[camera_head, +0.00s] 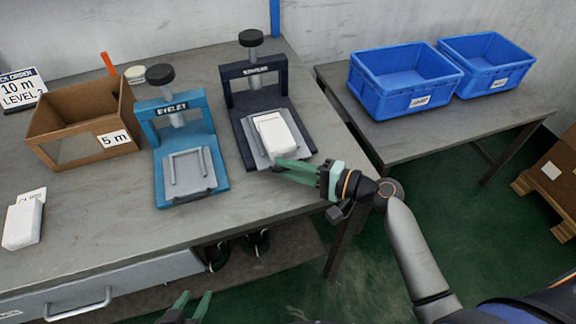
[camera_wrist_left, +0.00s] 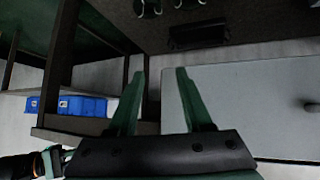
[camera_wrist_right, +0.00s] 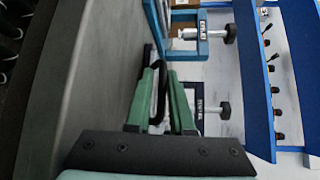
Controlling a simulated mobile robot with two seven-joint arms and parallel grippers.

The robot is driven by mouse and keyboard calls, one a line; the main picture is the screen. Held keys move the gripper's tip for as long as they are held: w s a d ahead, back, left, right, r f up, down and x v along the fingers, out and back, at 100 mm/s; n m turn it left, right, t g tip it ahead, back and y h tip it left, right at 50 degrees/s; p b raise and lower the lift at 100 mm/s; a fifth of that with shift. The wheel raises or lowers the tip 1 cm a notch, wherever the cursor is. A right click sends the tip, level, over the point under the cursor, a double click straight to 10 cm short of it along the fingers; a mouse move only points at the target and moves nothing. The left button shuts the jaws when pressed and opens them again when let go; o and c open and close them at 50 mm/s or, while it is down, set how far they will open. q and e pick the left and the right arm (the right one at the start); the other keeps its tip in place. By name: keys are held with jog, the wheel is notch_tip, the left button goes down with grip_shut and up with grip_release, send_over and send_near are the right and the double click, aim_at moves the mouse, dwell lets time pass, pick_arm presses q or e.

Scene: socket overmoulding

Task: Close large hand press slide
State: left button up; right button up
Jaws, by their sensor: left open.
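The dark navy press (camera_head: 262,85) stands on the workbench with a black knob on top. Its light grey slide plate (camera_head: 252,150) sticks out toward the front and carries a white block (camera_head: 275,130).
A light blue press (camera_head: 185,125) stands left of the navy one. A cardboard box (camera_head: 75,120) and a white block (camera_head: 22,222) are farther left. Blue bins (camera_head: 405,80) stand on the side table (camera_head: 440,125). The bench front is mostly clear.

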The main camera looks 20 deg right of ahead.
jog(key=shift+r, duration=0.15)
grip_shut()
jog(key=shift+s+a, duration=0.1)
jog(key=shift+a, duration=0.1)
dwell(0.6)
